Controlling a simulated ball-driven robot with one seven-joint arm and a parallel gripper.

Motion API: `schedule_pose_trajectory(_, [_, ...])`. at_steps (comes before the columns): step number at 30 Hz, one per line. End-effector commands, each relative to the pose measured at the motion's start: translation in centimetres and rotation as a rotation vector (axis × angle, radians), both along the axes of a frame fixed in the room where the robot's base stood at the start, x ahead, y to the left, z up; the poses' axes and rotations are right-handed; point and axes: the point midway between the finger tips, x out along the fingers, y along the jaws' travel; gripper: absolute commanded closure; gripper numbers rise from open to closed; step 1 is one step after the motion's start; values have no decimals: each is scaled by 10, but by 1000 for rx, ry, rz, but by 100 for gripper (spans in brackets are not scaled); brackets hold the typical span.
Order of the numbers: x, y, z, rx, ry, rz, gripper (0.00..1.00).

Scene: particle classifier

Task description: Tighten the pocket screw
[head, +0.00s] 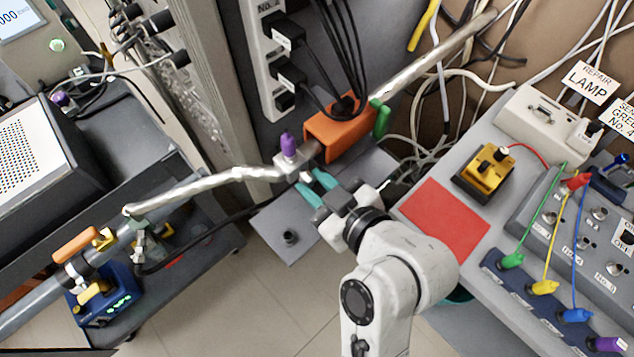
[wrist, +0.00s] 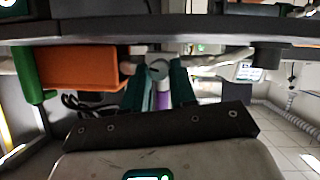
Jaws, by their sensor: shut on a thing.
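A whitish fitting (head: 293,163) with a purple knob (head: 289,144) sits on the silvery pipe, left of an orange block (head: 340,133). My gripper (head: 309,180) reaches its teal fingertips up to the lower right side of this fitting. The fingers are shut on a small grey piece there, which looks like the pocket screw. In the wrist view, a round grey screw end (wrist: 158,70) shows between the teal fingers (wrist: 160,88), with the purple knob (wrist: 164,98) just below it. The fingers hide most of the screw, so I cannot tell how deep it sits.
A green handle (head: 381,119) stands right of the orange block, with black cables above. A grey plate (head: 285,222) lies below the fitting. To the right is a bench with a red mat (head: 445,220) and a yellow box (head: 484,174). A dark cart (head: 195,240) is at left.

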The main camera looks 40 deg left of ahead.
Motion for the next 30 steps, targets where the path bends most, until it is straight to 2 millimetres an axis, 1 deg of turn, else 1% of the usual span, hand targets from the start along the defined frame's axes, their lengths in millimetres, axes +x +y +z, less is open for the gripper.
schedule_pose_trajectory(1, [0, 0, 0, 0, 0, 0, 93])
schedule_pose_trajectory(3, [0, 0, 0, 0, 0, 0, 99])
schedule_pose_trajectory(4, [0, 0, 0, 0, 0, 0, 100])
schedule_pose_trajectory(11, [0, 0, 1, 0, 13, 0, 100])
schedule_pose_trajectory(17, [2, 0, 3, 5, 83, -1, 100])
schedule_pose_trajectory(23, [4, -1, 4, 17, 226, -2, 100])
schedule_pose_trajectory(30, [6, -1, 4, 34, 451, -3, 100])
